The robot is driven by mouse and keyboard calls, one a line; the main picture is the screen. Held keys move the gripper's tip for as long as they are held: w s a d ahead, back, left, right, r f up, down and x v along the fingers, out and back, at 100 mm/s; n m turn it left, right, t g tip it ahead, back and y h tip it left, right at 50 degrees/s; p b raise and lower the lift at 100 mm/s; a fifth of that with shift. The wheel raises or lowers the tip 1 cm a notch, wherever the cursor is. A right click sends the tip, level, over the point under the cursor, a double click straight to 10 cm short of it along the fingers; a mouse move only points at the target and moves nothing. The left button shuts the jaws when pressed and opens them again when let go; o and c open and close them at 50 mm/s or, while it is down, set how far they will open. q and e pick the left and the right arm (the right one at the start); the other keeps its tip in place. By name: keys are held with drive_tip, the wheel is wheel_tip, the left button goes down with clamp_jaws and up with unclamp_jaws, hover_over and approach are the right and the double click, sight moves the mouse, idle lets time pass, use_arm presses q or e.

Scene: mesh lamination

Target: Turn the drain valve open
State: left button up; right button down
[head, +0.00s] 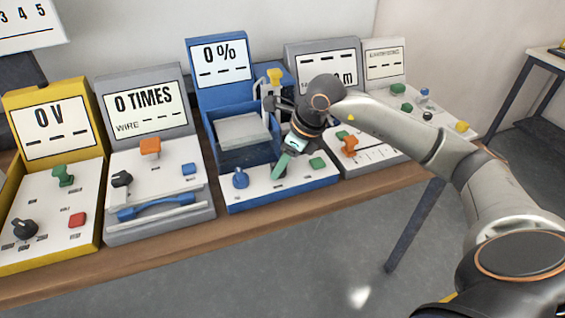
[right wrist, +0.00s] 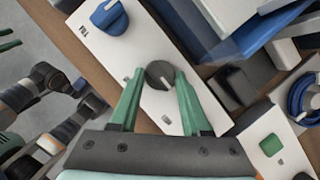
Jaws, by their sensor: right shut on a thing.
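The blue washing unit's white front panel (head: 300,181) carries a dark round knob (right wrist: 160,74) with a pale pointer mark, which I take for the drain valve. My right gripper (right wrist: 160,88) is shut on this knob, with one green finger on each side of it. In the head view the right gripper (head: 281,166) reaches down to the panel from the right and hides the knob. The knob's label cannot be read. Green finger-like parts at the left edge of the right wrist view may be my left gripper; their opening cannot be judged.
The grey box with an orange lever (head: 349,146) stands close on the right. The display (head: 220,60) reads 0 %.

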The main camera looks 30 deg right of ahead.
drive_tip(key=shift+n+y, duration=0.3)
drive_tip(key=shift+n, duration=0.5)
drive_tip(key=shift+c, duration=1.9)
unclamp_jaws()
drive_tip(key=v, duration=1.2)
drive_tip(key=shift+r, duration=0.3)
drive_tip(key=shift+w+d, duration=0.1)
